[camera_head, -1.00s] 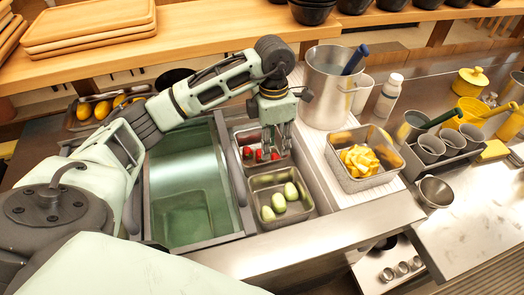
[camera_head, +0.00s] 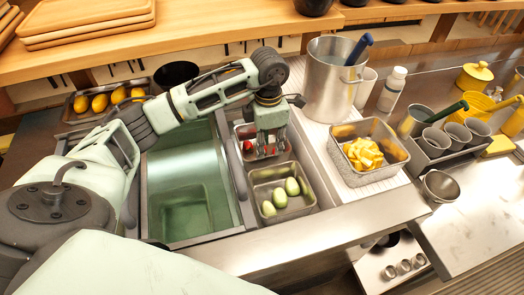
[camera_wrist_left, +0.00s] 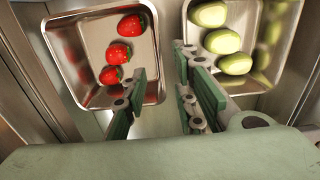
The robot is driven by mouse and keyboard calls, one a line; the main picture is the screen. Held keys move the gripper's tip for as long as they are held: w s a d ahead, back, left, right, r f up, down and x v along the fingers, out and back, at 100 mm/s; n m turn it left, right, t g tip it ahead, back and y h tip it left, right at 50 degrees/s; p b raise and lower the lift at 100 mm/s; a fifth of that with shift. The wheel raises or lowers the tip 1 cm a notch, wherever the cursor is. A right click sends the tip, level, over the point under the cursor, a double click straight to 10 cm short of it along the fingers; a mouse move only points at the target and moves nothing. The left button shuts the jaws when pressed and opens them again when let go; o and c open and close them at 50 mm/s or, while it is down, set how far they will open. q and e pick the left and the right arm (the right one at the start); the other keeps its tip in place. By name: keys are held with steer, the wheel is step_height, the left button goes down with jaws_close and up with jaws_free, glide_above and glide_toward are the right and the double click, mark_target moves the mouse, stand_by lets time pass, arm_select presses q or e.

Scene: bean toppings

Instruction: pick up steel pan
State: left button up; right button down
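Two small steel pans sit side by side in the counter opening. The rear pan (camera_head: 239,133) holds red fruit (camera_head: 248,147), and the front pan (camera_head: 252,197) holds green, egg-shaped items (camera_head: 279,198). In the left wrist view these are the pan with red fruit (camera_wrist_left: 80,60) and the pan with green items (camera_wrist_left: 255,75). My left gripper (camera_head: 271,150) is open and empty, pointing down over the rear pan near the two pans' shared edge. In the left wrist view, the fingers (camera_wrist_left: 160,66) straddle the strip between the pans. Contact cannot be told.
A larger steel pan (camera_head: 352,176) with yellow pieces stands to the right. A tall steel pot (camera_head: 330,90) stands behind it. A basin of greenish liquid (camera_head: 185,185) lies left of the small pans. A wooden shelf (camera_head: 210,47) runs across the back.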

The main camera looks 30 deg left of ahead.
mark_target(269, 159)
arm_select(q)
steer(key=shift+w+a+f, duration=0.1)
steer(key=shift+f, duration=0.35)
steer(key=f+p, duration=0.1)
steer(key=f, duration=0.1)
steer(key=f+p, duration=0.1)
steer(key=f, duration=0.3)
steer(key=shift+w+d+f+p, duration=0.1)
steer(key=shift+d+p, duration=0.2)
steer(key=shift+p, duration=0.1)
steer(key=shift+f, duration=0.4)
jaws_close()
steer(key=shift+r, duration=0.1)
